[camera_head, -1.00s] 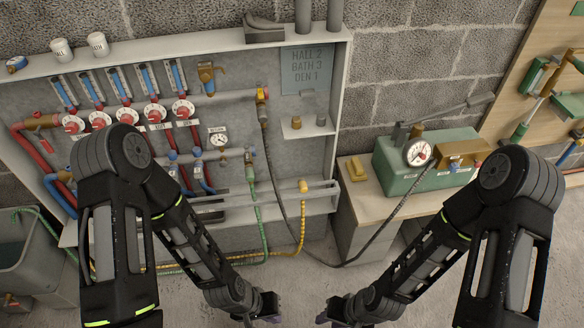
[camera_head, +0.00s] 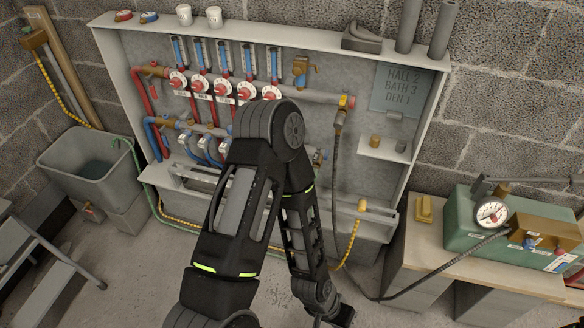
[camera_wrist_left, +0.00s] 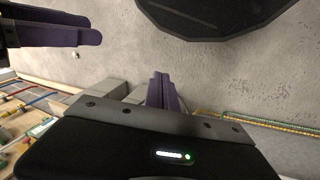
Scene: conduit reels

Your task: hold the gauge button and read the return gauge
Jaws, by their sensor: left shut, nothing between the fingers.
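My left arm crosses the middle of the manifold cabinet (camera_head: 390,175) in the head view. Its gripper (camera_head: 338,316) is at the bottom edge, low over the floor and apart from the cabinet. In the left wrist view its purple fingers (camera_wrist_left: 163,92) are together, with nothing between them. Another pair of purple fingers, my right gripper (camera_wrist_left: 55,33), shows at the upper left of that view; whether it is shut is unclear. The small return gauge and any button by it are hidden behind my left arm in the head view.
A green pump box (camera_head: 470,228) with a round gauge (camera_head: 491,212) stands on the bench at right. A dark hose (camera_head: 425,277) runs from it to the cabinet. A grey tub (camera_head: 90,160) and a step stool (camera_head: 45,265) are at left.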

